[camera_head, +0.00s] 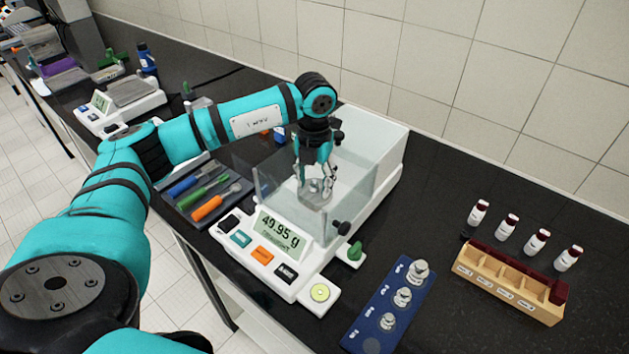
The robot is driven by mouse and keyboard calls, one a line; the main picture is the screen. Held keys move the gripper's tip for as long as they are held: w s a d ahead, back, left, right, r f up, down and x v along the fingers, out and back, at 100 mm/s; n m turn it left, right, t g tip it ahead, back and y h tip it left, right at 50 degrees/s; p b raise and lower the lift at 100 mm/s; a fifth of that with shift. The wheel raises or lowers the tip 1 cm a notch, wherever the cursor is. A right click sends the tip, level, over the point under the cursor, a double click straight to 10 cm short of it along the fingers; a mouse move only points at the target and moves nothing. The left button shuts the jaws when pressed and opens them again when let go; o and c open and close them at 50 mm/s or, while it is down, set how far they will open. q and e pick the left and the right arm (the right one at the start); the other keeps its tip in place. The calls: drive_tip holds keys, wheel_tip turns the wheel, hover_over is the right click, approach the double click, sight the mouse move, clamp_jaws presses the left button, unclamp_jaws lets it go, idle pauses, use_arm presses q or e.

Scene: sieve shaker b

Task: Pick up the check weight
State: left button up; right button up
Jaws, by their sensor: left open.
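A balance (262,262) with a clear draft shield (355,170) stands on the dark bench, and its display reads 49.95 g. My left gripper (316,180) reaches down inside the shield from above. Its fingers are open around a small shiny metal piece on the pan, which looks like the check weight (316,187). The fingers partly hide it, and I cannot tell whether they touch it. A blue weight holder (362,333) at the front holds three metal weights (402,297) in a row; its nearest spot looks empty. My right gripper is out of view.
The shield walls stand close around my left gripper. A wooden rack (507,285) and several capped vials (537,241) are at the right. A tray of coloured-handled tools (205,195) lies left of the balance. Another balance (122,103) stands farther back.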

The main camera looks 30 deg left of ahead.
use_arm(q)
clamp_jaws()
idle(0.3)
drive_tip(key=shift+r, duration=0.15)
